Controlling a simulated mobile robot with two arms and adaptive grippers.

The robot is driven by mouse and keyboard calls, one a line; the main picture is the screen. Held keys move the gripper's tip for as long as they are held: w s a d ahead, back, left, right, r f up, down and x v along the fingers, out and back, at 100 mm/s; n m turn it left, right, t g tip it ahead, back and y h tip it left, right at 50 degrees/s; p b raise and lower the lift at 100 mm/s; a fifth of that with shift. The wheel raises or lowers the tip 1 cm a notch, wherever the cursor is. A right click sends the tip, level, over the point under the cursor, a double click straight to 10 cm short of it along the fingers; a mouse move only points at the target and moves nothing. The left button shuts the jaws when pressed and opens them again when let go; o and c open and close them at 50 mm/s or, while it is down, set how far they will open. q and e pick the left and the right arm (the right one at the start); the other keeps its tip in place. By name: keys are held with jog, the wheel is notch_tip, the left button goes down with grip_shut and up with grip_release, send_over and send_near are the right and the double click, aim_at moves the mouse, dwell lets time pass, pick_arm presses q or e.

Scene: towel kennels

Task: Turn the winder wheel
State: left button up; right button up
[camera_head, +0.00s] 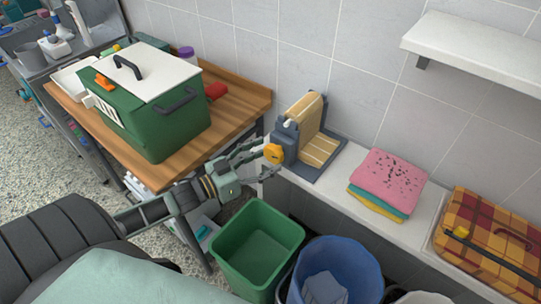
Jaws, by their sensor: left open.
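The winder (308,128) stands on the pale ledge against the tiled wall, a grey frame with a tan striped band over it and onto its base. On its left side is an orange knob (273,153); the wheel itself is hard to make out behind it. My left gripper (267,160) comes in from the left with its fingers spread, one near the top of the knob and one below it. I cannot tell whether they touch it. My right gripper is not in view.
A green pet carrier (160,128) sits on the wooden table (232,105) at left. Right of the winder lie folded towels (390,173) and a plaid basket (490,238). A green bin (257,244) and blue bin (345,262) stand below. A white shelf (480,48) juts out above.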

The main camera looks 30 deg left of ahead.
pick_arm(q)
jog(key=shift+x, duration=0.9)
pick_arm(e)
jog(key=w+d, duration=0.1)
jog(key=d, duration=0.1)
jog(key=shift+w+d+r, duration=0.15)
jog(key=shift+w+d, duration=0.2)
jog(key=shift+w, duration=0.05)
pick_arm(q)
jog(key=shift+d, duration=0.1)
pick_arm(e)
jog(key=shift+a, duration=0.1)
